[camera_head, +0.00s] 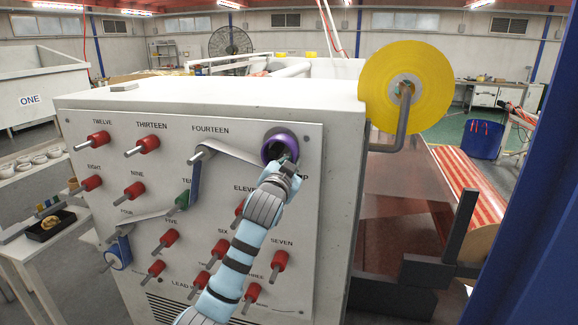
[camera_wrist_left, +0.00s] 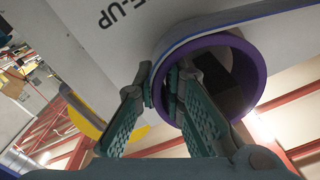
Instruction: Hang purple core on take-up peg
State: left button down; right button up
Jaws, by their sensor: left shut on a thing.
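The purple core (camera_head: 278,145) is at the upper right of the white panel (camera_head: 120,205), above the partly hidden take-up label. My left gripper (camera_head: 285,162) is shut on the core's rim. In the left wrist view, one finger of the gripper (camera_wrist_left: 155,92) is inside the purple core (camera_wrist_left: 259,72) and the other is outside. A dark shape shows inside the ring; I cannot tell whether it is the take-up peg or whether the core is around it. A grey tape (camera_head: 235,153) runs left from the core. My right gripper is not in view.
Several red-collared pegs (camera_head: 148,144) stick out of the panel. The tape passes a grey peg (camera_head: 200,153) below FOURTEEN and runs down to a blue-edged roll (camera_head: 119,250) at lower left. A large yellow roll (camera_head: 430,80) hangs on a bent arm at the machine's right.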

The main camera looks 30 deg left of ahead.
pick_arm(q)
jog(key=shift+f, duration=0.15)
jog(key=shift+a+f+b, duration=0.25)
jog(key=shift+f+b, duration=0.3)
jog(key=shift+f, duration=0.3)
jog(key=c, duration=1.6)
grip_release()
jog(key=shift+r, duration=0.1)
jog(key=shift+s+d, duration=0.1)
jog(key=shift+s, duration=0.15)
jog(key=v, duration=1.1)
jog(key=shift+s, duration=0.35)
jog(key=shift+w+d, duration=0.1)
